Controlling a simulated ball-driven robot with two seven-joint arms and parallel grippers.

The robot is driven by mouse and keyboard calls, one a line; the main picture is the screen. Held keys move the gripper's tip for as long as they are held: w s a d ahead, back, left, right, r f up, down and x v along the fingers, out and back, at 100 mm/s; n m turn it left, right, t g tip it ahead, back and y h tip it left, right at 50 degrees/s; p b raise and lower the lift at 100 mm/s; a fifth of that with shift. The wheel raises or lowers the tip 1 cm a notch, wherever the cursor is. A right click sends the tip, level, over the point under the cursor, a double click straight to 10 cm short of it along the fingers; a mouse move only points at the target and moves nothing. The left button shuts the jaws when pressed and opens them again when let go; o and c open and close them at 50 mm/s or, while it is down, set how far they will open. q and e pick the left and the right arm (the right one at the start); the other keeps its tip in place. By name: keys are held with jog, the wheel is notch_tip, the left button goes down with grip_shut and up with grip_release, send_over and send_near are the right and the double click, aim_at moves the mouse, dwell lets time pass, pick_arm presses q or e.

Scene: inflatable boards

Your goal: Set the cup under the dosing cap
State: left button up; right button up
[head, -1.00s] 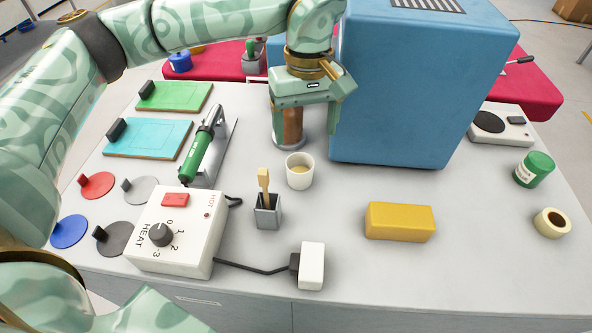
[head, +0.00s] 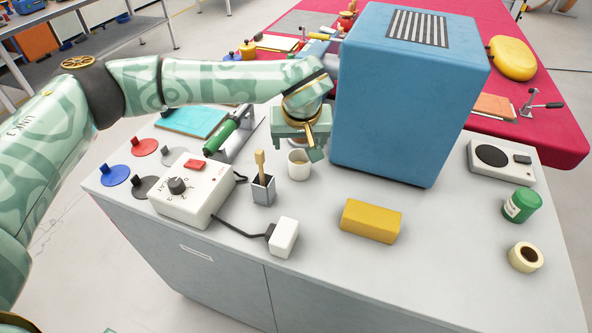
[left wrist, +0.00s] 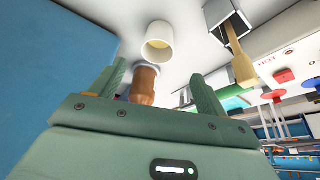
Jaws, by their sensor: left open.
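My left gripper (head: 298,147) is open just behind and above the cup in the head view, beside the blue box. In the left wrist view its fingers (left wrist: 157,73) are spread, with a brown bottle-like thing (left wrist: 146,86) visible between them. I cannot tell whether they touch it. No dosing cap can be made out. My right gripper is not in view.
The blue box (head: 395,110) stands close right of the gripper. A grey holder (head: 263,190) with a wooden-handled tool, a heat control box (head: 195,200) and a green-handled iron (head: 220,136) lie left. A yellow block (head: 370,221) sits front right.

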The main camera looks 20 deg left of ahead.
aim_at(300, 165)
pick_arm(q)
jog(key=b+x, duration=0.2)
jog(key=x, duration=0.5)
jog(key=shift+w+d+f, duration=0.1)
jog(key=shift+d+f, duration=0.05)
jog(key=shift+f, duration=0.3)
jog(key=b+x, duration=0.1)
jog(key=x, duration=0.1)
jog(key=b+x, duration=0.1)
jog(key=x, duration=0.1)
jog(key=shift+f+b, duration=0.35)
jog(key=shift+w+f, duration=0.15)
jog(key=shift+f, duration=0.15)
jog(key=shift+r, duration=0.2)
jog(key=c, duration=1.1)
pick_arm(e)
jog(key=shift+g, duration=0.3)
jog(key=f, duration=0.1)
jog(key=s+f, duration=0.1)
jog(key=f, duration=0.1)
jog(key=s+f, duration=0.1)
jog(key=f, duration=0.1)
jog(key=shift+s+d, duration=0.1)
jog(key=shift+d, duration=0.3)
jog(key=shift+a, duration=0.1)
